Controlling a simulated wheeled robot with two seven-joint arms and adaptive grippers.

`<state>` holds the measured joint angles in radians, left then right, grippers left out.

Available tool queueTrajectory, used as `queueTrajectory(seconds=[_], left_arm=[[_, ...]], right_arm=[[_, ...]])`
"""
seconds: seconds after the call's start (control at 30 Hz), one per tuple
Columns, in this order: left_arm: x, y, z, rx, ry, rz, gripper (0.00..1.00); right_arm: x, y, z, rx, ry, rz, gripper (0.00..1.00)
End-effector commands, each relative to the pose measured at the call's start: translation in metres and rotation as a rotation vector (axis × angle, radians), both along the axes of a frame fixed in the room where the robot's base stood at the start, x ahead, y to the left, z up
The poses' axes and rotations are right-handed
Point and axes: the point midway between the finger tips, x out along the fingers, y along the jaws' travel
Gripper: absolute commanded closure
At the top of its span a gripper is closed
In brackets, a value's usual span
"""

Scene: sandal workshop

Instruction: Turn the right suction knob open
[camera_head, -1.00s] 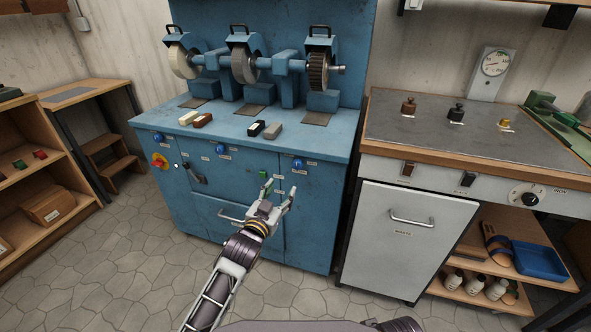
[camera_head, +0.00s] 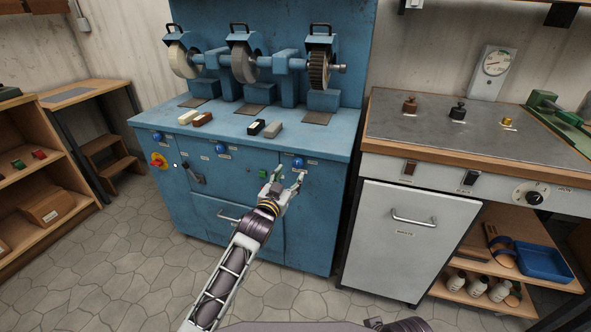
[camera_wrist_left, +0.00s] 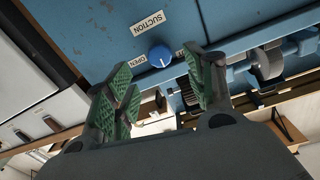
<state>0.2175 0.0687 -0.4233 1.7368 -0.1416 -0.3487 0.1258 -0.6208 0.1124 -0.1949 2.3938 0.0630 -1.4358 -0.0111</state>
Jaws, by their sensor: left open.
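The right suction knob (camera_head: 298,162) is blue and round, on the front of the blue grinding machine (camera_head: 240,187), below its top edge. In the left wrist view the blue knob (camera_wrist_left: 160,56) has a pale pointer line and sits between labels reading SUCTION, OPEN and a third, partly hidden one. My left gripper (camera_head: 286,178) is open just below the knob in the head view. In the left wrist view its green-padded fingers (camera_wrist_left: 163,92) stand apart, with the knob beyond the gap between them, not touched. My right gripper is not seen.
Two more blue knobs, one in the middle (camera_head: 221,149) and one at left (camera_head: 158,136), are on the same panel. A red-yellow switch (camera_head: 159,160) and a lever (camera_head: 196,175) are at left. A white cabinet (camera_head: 404,240) stands to the right.

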Motion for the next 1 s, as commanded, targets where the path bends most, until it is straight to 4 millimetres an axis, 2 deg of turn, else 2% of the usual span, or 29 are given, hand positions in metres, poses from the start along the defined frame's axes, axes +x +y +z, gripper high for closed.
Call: queueTrajectory(seconds=[0.23,0.7,1.0], left_arm=[[0.020,-0.008,0.000,-0.001,-0.001,0.000,0.45],[0.054,-0.020,0.000,0.000,-0.001,0.000,0.45],[0.062,-0.023,0.000,0.000,0.000,0.000,0.45]], right_arm=[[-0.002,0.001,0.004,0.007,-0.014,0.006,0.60],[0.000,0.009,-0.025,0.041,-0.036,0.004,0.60],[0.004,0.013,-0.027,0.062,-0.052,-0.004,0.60]])
